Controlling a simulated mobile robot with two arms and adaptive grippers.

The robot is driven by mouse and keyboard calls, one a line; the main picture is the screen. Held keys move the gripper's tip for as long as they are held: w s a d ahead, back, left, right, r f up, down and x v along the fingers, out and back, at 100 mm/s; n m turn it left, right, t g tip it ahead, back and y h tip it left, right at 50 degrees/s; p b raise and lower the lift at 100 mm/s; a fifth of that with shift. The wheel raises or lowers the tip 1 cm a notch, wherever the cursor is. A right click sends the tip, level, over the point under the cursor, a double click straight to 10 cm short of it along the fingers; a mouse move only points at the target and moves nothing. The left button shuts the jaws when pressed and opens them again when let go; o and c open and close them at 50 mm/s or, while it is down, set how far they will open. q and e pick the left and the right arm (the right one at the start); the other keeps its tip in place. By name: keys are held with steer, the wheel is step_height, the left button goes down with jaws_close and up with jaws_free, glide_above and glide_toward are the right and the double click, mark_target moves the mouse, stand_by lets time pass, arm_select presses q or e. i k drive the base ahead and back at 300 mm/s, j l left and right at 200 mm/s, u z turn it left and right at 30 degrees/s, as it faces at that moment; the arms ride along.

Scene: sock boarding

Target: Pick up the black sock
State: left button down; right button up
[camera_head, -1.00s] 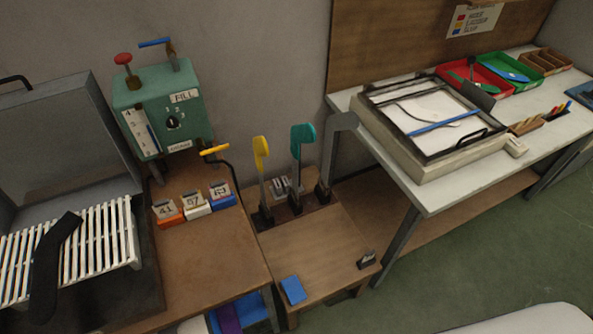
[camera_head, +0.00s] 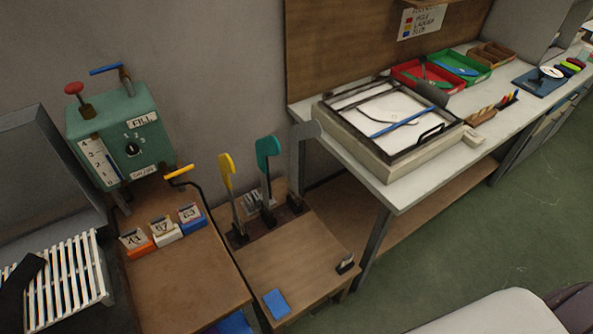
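The black sock (camera_head: 20,291) lies across the white slatted rack (camera_head: 68,283) at the lower left of the head view. It hangs over the slats, and its lower part is cut off by the left and bottom edges of the picture. Neither of my grippers shows in this view.
A brown table holds a green box with levers (camera_head: 120,136) and several numbered blocks (camera_head: 163,231). A low stand carries a yellow form (camera_head: 227,178) and a teal form (camera_head: 267,155). A white table (camera_head: 420,184) with a framed press stands right. Green floor is open at right.

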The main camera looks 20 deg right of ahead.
mark_target(11, 292)
steer(key=u, duration=1.6)
